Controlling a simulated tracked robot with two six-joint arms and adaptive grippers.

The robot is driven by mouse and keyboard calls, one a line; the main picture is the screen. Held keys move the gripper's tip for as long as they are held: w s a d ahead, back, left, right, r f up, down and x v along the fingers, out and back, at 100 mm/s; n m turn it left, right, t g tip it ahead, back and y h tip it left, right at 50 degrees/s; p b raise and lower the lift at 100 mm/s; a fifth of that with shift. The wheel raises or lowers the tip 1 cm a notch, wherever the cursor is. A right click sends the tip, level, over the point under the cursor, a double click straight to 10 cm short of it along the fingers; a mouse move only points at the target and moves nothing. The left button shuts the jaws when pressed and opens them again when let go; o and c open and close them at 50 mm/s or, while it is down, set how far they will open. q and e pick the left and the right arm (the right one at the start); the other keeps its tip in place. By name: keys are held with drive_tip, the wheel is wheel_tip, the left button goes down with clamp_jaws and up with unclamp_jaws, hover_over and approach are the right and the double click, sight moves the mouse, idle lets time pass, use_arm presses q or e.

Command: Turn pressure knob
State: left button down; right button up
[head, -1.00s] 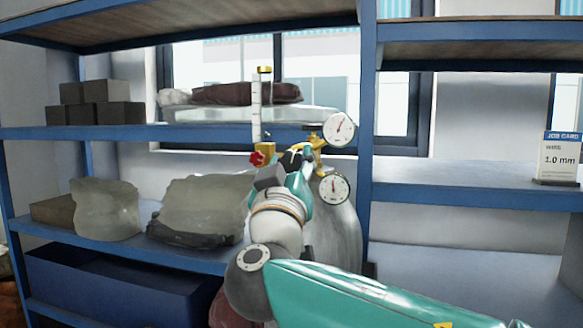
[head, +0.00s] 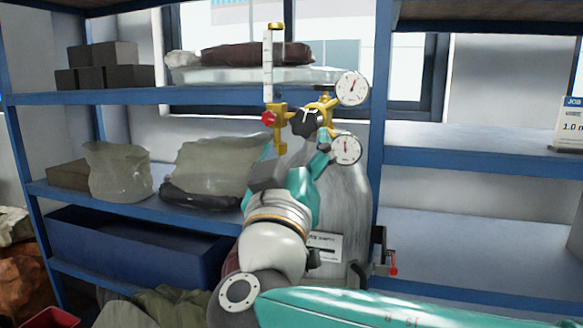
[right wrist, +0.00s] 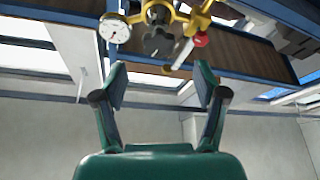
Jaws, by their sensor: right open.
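A brass regulator (head: 281,130) with a black pressure knob (head: 305,122) sits at the top of a grey cylinder (head: 345,205). It has two white dial gauges, an upper one (head: 352,88) and a lower one (head: 345,149), and a red knob (head: 269,118) at left. My right gripper (head: 298,152) is open and empty just below the black knob in the head view. In the right wrist view, the black knob (right wrist: 160,42) shows beyond and between the open fingertips (right wrist: 160,82), apparently apart from them. My left gripper is not in view.
Blue shelving (head: 200,96) stands around the cylinder, with an upright (head: 376,150) close on its right. Translucent bags (head: 215,165) lie on the left shelf, and dark boxes (head: 105,65) above. A job card (head: 572,125) stands on the mostly clear right shelf.

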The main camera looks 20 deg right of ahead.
drive_tip(key=v, duration=0.4)
drive_tip(key=shift+s, duration=0.1)
drive_tip(key=w+f+n+g+y, duration=0.3)
drive_tip(key=f+n+g, duration=0.15)
drive_tip(key=f, duration=1.35)
drive_tip(key=w+f+n+g+y, duration=0.3)
drive_tip(key=w+f+g, duration=0.15)
drive_tip(key=f, duration=1.35)
drive_tip(key=s+f+m+g+y, duration=0.2)
drive_tip(key=s+f, duration=0.6)
drive_tip(key=f, duration=0.4)
drive_tip(key=s+f+m+g+y, duration=0.3)
drive_tip(key=s+f+g, duration=0.2)
drive_tip(key=f, duration=0.8)
drive_tip(key=s+f+m+g+y, duration=0.2)
drive_tip(key=s+f+m+g, duration=0.1)
drive_tip(key=s+f, duration=0.8)
drive_tip(key=shift+f+y, duration=0.4)
drive_tip(key=shift+f, duration=0.25)
